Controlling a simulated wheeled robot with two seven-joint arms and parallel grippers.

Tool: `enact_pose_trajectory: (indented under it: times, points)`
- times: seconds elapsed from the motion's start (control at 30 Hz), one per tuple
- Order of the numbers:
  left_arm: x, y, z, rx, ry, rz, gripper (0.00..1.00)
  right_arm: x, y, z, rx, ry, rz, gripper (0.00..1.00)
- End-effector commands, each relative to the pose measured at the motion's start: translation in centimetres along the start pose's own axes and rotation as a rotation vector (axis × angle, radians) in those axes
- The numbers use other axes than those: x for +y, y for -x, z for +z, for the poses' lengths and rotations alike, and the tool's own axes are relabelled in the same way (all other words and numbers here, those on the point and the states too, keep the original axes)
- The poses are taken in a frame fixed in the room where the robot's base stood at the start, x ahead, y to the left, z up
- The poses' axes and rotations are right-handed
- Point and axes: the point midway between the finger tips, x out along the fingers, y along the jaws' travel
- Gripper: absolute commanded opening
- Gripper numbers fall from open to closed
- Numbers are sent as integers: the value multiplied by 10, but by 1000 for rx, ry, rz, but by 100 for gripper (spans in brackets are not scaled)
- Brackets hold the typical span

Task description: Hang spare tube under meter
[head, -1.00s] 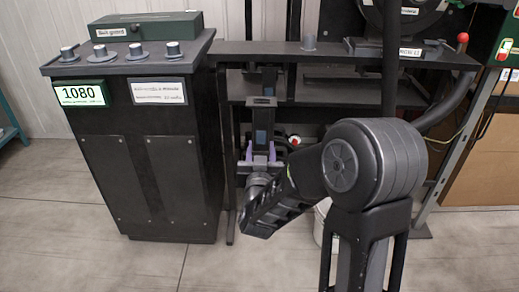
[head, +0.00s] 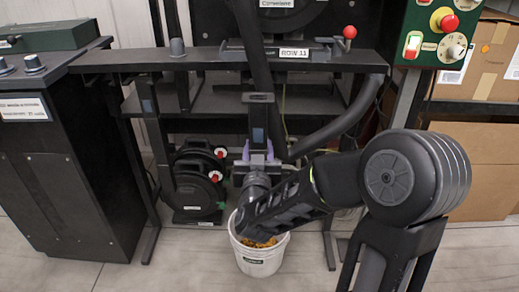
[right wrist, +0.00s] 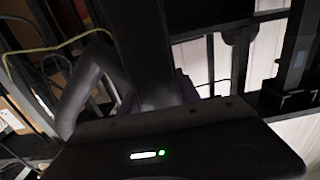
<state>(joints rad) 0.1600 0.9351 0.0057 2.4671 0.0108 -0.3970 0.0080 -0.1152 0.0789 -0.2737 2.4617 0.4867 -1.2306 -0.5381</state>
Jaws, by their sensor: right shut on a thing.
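My right gripper (head: 257,160), with purple fingers, is shut on an upright dark tube (head: 258,112) with a blue patch and a flat top. The tube rises in front of the lower shelf of the black stand, its top below the upper shelf. The meter (head: 290,18), a large round black housing, sits above the upper shelf, partly cut off by the top edge. The tube appears below and slightly left of it; the depth between them is hard to judge. In the right wrist view, the dark tube (right wrist: 153,50) runs up from the gripper. My left gripper is not in view.
A white bucket (head: 262,262) of orange seeds stands on the floor below my gripper. Black round units (head: 195,185) with red knobs are left of it. A grey hose (head: 340,122) curves down at the right. A black cabinet (head: 60,180) stands left.

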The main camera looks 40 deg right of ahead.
Motion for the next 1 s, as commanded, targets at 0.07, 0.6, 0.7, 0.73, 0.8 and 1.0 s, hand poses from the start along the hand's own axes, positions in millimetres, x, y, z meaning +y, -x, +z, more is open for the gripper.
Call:
enact_pose_trajectory:
  times: [0.07, 0.6, 0.7, 0.73, 0.8, 1.0]
  points:
    - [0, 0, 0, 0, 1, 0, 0, 0, 0, -1, 2, 0, 0, 0]
    - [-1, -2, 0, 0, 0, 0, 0, -1, -10, 0, 1, -1, -1, 0]
    - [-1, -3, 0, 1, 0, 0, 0, -1, -16, 0, 3, -1, 0, 0]
    - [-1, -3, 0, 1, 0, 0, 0, 0, -18, 0, 2, -1, 0, 0]
    - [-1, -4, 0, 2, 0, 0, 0, 0, -24, 0, 2, -1, 0, 0]
    - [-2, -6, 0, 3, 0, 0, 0, 0, -39, 0, 1, -1, 1, 0]
